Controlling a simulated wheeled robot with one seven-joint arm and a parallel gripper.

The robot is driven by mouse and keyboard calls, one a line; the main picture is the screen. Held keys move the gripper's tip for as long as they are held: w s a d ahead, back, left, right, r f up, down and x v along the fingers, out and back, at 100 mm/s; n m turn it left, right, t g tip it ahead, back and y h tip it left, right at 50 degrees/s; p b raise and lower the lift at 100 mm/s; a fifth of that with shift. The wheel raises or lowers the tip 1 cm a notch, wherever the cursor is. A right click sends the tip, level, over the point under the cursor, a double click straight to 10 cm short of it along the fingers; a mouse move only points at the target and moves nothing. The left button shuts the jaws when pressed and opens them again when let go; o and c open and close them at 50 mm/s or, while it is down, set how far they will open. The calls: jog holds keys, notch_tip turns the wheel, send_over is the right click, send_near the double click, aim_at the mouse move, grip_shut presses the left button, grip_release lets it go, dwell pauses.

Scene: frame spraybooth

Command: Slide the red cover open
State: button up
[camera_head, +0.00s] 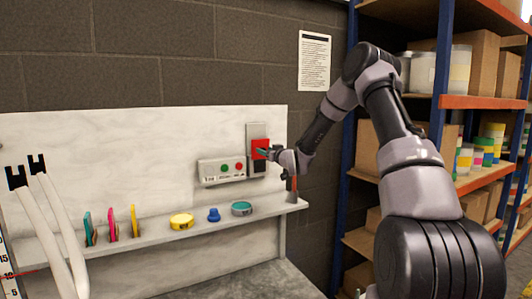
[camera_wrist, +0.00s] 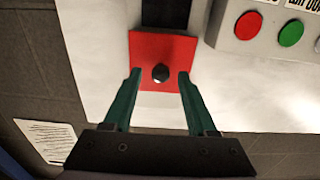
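The red cover (camera_head: 260,142) is a flat square plate on a grey wall-mounted panel (camera_head: 253,129). A dark area (camera_head: 258,167) of that panel shows just below the cover. In the wrist view the red cover (camera_wrist: 148,44) carries a round black knob (camera_wrist: 160,73), and the dark area (camera_wrist: 165,12) appears above it. My gripper (camera_head: 265,152) is in front of the cover. Its two teal fingers are open, with the tips (camera_wrist: 160,78) on either side of the knob. A gap shows between the knob and each finger. I cannot tell whether the fingertips touch the plate.
A control box (camera_head: 222,171) with green and red buttons is mounted left of the panel. A shelf (camera_head: 150,241) below holds a yellow lid (camera_head: 182,220), a blue knob-like piece (camera_head: 214,215) and a teal tin (camera_head: 241,208). A storage rack (camera_head: 470,102) stands at right.

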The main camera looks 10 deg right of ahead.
jog(key=v, duration=1)
jog(key=shift+s, duration=0.4)
jog(key=shift+d+r, duration=0.1)
jog(key=shift+r, duration=0.05)
jog(key=s+d+r+m+g+h, duration=0.25)
jog(key=s+r, duration=0.25)
jog(key=s, duration=0.3)
jog(key=s+d+r+m+g+h, duration=0.1)
jog(key=s+r+g+h, duration=0.2)
jog(key=s+r, duration=0.4)
jog(key=s+a+r+m+g+y, duration=0.1)
jog(key=s+m+g, duration=0.3)
jog(key=s, duration=2.3)
jog(key=shift+a+g+y, duration=0.3)
jog(key=shift+g+y, duration=0.05)
jog(key=shift+y, duration=0.2)
